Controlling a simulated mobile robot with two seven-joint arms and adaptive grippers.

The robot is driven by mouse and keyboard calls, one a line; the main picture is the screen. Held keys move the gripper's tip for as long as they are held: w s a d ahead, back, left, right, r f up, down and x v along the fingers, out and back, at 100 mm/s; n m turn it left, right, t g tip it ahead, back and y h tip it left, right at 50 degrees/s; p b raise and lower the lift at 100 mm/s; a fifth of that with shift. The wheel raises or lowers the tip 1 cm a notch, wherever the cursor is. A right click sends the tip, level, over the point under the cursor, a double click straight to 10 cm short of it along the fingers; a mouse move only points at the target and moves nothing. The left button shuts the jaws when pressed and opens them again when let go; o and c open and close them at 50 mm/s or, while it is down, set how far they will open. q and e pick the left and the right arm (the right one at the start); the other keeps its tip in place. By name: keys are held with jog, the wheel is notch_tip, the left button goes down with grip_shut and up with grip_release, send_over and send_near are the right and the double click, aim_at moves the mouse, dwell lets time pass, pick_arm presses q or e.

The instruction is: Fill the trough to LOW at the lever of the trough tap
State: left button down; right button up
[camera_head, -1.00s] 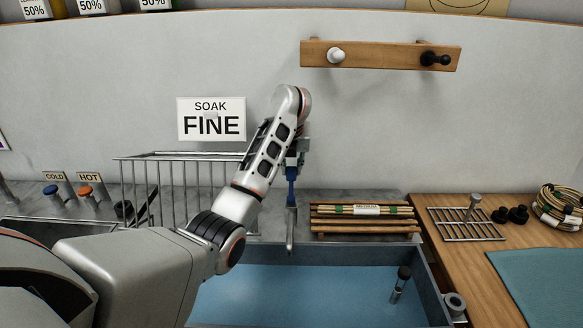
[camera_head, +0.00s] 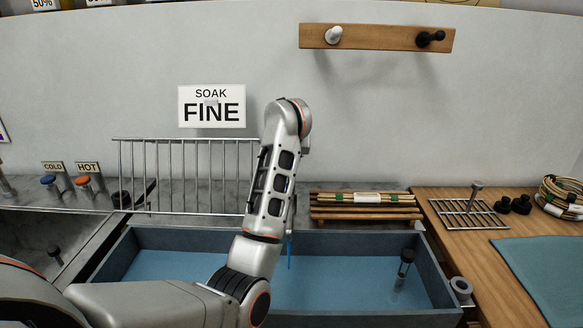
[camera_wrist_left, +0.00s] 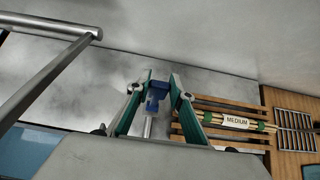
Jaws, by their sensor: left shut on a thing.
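In the left wrist view, my left gripper (camera_wrist_left: 155,98) is shut on the blue lever of the trough tap (camera_wrist_left: 156,92), with a metal spout below it. In the head view, my left arm hides the gripper and most of the tap. A thin blue vertical strip (camera_head: 289,254) shows beside the arm over the trough; I cannot tell whether it is running water. The trough (camera_head: 440,284) is a wide grey basin with a blue inside. I cannot read its water level or any LOW mark. A black-topped post (camera_head: 407,257) stands inside at the right. My right gripper is out of view.
A metal rail rack (camera_head: 185,175) stands behind the trough, left of my arm. A slatted wooden rack with cane bundles (camera_head: 365,200) sits behind it. COLD (camera_head: 49,181) and HOT (camera_head: 83,182) taps are at the left. A wooden bench (camera_head: 480,245) lies right.

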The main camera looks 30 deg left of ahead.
pick_arm(q)
jog(key=shift+s+d+r+t, duration=0.1)
jog(key=shift+s+d+t, duration=0.05)
jog(key=shift+s+t, duration=0.15)
jog(key=c, duration=1.8)
grip_release()
jog(key=shift+o, duration=0.2)
jog(key=v, duration=1.2)
jog(key=shift+d, duration=0.1)
